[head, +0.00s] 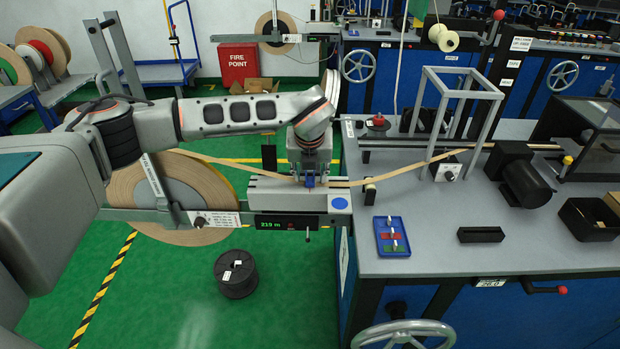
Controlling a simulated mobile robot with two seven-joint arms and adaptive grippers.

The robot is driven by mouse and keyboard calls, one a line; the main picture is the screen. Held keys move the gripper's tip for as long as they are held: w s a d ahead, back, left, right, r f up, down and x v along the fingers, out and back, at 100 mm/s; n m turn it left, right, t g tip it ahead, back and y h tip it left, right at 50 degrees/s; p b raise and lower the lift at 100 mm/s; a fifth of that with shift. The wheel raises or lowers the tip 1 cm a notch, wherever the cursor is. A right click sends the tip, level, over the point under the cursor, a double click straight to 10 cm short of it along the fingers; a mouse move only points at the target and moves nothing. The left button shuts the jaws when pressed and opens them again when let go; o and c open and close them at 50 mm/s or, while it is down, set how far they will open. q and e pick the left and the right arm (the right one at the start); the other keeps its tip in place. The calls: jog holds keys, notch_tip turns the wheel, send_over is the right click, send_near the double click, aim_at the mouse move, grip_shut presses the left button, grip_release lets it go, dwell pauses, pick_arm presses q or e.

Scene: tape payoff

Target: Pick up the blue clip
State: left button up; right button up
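A small blue piece, seemingly the blue clip (310,182), shows at the tips of my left gripper (309,178), above the grey block (270,195) that the tan tape (390,177) passes over. My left gripper points down, and its fingers are too small and dark to tell whether they are closed on the blue piece. My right gripper is not in view.
A large tape reel (175,205) stands behind my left arm. A metal frame (433,110), a dark motor (527,183) and a small black tray (481,235) stand on the grey bench (440,262). A black spool (236,274) sits on the green floor.

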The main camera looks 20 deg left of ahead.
pick_arm(q)
jog(key=c, duration=1.1)
jog(key=shift+r, duration=0.15)
